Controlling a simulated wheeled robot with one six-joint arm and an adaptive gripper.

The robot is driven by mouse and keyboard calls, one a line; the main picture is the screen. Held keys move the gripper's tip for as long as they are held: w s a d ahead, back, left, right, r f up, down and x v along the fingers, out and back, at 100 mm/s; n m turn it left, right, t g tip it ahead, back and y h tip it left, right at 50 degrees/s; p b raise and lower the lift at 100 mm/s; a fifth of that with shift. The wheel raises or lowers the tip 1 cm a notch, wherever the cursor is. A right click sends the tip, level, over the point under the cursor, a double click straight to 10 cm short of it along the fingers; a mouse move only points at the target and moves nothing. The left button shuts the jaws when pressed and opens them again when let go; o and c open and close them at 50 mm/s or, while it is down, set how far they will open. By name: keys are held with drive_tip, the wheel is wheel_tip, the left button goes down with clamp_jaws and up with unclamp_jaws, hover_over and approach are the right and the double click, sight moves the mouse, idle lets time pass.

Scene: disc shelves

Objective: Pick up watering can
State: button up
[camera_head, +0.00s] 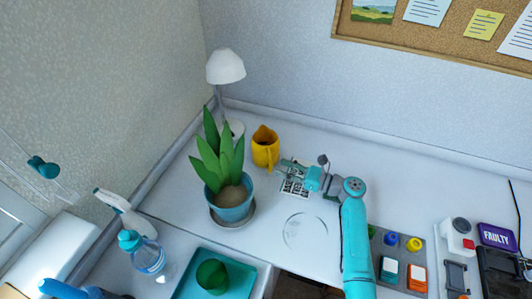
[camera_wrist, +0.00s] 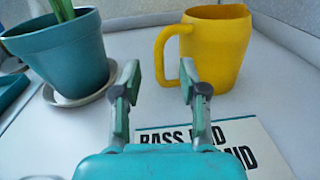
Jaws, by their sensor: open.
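The yellow watering can (camera_head: 265,150) stands upright on the white counter near the back wall, right of the potted plant. In the wrist view the yellow watering can (camera_wrist: 222,45) is just ahead, with its handle (camera_wrist: 163,52) on the left side. My gripper (camera_head: 287,163) is right of and in front of the can in the head view. In the wrist view my gripper (camera_wrist: 159,75) is open, its two fingers apart with the can's handle ahead between them. I cannot tell whether a finger touches the can. Nothing is held.
A plant in a teal pot (camera_head: 233,206) on a saucer stands close on the left, also in the wrist view (camera_wrist: 66,55). A white lamp (camera_head: 225,66) stands behind it. A printed card (camera_head: 295,184) lies under my gripper. A clear round dish (camera_head: 305,231) lies in front.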

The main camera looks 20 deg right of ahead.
sight(270, 163)
drive_tip(key=shift+x, duration=2.75)
clamp_jaws()
